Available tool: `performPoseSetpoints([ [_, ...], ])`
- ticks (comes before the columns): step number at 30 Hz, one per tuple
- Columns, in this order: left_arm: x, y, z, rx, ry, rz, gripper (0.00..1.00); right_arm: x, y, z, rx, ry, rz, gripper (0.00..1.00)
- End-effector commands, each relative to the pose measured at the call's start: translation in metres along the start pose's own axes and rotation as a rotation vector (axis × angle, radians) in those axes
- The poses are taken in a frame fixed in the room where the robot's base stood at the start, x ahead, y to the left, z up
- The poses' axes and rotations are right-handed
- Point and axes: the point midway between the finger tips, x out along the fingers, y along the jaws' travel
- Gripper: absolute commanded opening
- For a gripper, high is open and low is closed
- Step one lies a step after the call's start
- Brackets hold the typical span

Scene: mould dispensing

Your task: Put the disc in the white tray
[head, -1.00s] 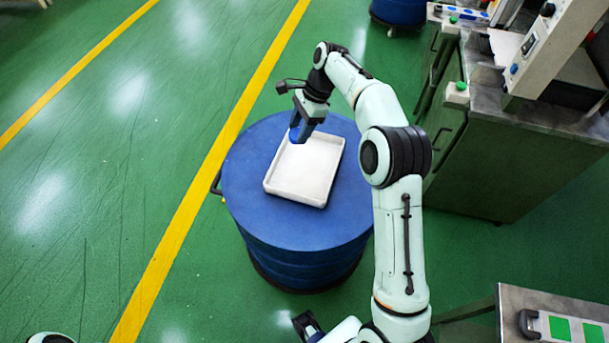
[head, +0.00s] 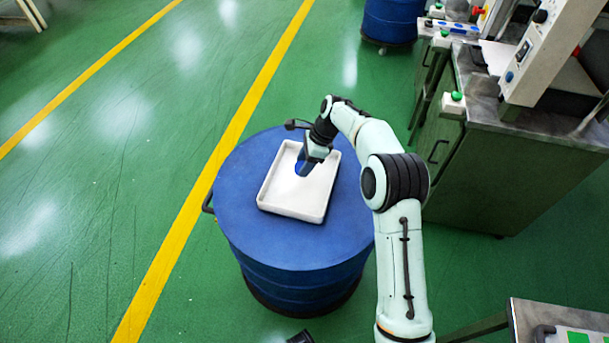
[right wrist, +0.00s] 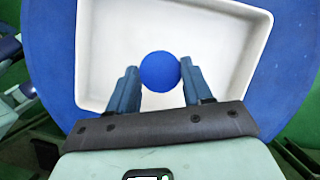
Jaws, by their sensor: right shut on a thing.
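The blue disc (right wrist: 160,71) sits between the fingertips of my right gripper (right wrist: 157,84), which is shut on it in the right wrist view. In the head view, the right gripper (head: 305,166) is over the upper part of the white tray (head: 312,213), with a bit of the blue disc (head: 299,168) showing at its tips. The tray (right wrist: 95,60) is behind the disc in the wrist view. I cannot tell whether the disc touches the tray floor. My left gripper is not clearly seen; only a dark piece shows at the bottom edge of the head view.
The tray stands on a round blue drum (head: 240,200) with bare top around it. A green metal workbench with machine panels (head: 500,150) stands to the right. Another blue drum (head: 390,22) is at the back. Open green floor lies to the left.

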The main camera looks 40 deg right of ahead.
Motion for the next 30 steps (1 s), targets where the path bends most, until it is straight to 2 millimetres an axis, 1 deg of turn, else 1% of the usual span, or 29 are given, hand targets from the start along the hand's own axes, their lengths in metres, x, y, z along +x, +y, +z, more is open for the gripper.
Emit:
performPoseSetpoints([
  [2,0.001,0.000,-0.001,0.000,0.002,0.000,0.57,0.009,0.000,-0.004,0.001,0.000,0.002,0.06],
  [6,0.004,-0.001,-0.002,0.001,0.007,0.001,0.57,0.032,0.001,-0.014,0.002,0.001,0.004,0.06],
  [10,0.005,-0.001,-0.004,0.001,0.011,0.002,0.57,0.049,0.001,-0.020,0.001,0.000,0.003,0.06],
  [13,0.005,-0.001,-0.004,0.001,0.012,0.002,0.57,0.053,0.000,-0.021,-0.001,-0.001,0.001,0.06],
  [23,0.005,-0.001,-0.004,0.001,0.012,0.003,0.57,0.055,0.000,-0.022,-0.001,0.000,0.001,0.06],
  [24,0.005,-0.001,-0.004,0.001,0.012,0.003,0.57,0.056,0.000,-0.023,-0.001,0.000,0.001,0.53],
  [26,0.005,-0.001,-0.004,0.001,0.012,0.003,0.57,0.055,0.000,-0.022,-0.001,0.000,0.001,0.73],
  [27,0.005,-0.001,-0.004,0.001,0.012,0.003,0.57,0.055,0.000,-0.022,-0.001,0.000,0.001,0.76],
  [30,0.005,-0.001,-0.004,0.001,0.012,0.003,0.57,0.055,0.000,-0.022,-0.001,0.000,0.001,0.76],
])
